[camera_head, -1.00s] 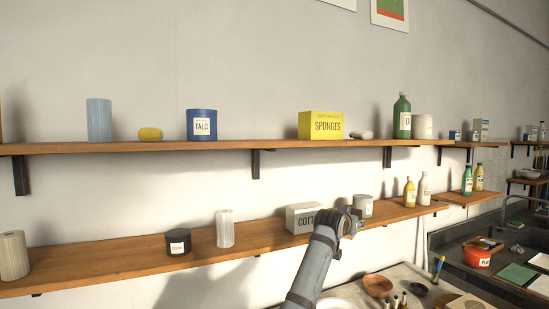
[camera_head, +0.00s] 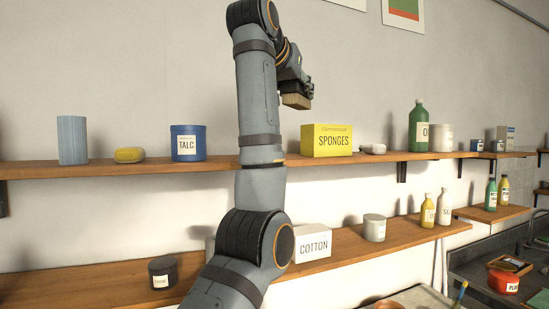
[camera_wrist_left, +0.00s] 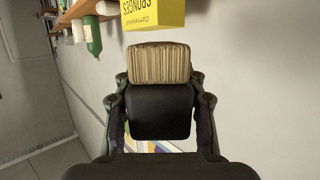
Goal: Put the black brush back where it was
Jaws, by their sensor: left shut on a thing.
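My left gripper (camera_head: 292,86) is raised above the upper shelf (camera_head: 225,167), against the wall and above and left of the yellow sponges box (camera_head: 326,140). It is shut on the black brush (camera_wrist_left: 160,112), whose black body sits between the fingers in the left wrist view. The brush's tan bristles (camera_wrist_left: 160,63) face away from the palm and also show below the gripper in the head view (camera_head: 296,101). The sponges box appears just beyond the bristles in the wrist view (camera_wrist_left: 152,14). My right gripper is not in view.
The upper shelf also holds a blue talc tub (camera_head: 188,143), a yellow sponge (camera_head: 130,155), a ribbed blue roll (camera_head: 72,140) and a green bottle (camera_head: 418,126). The lower shelf (camera_head: 85,286) holds a cotton box (camera_head: 313,243) and jars. My arm hides part of both shelves.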

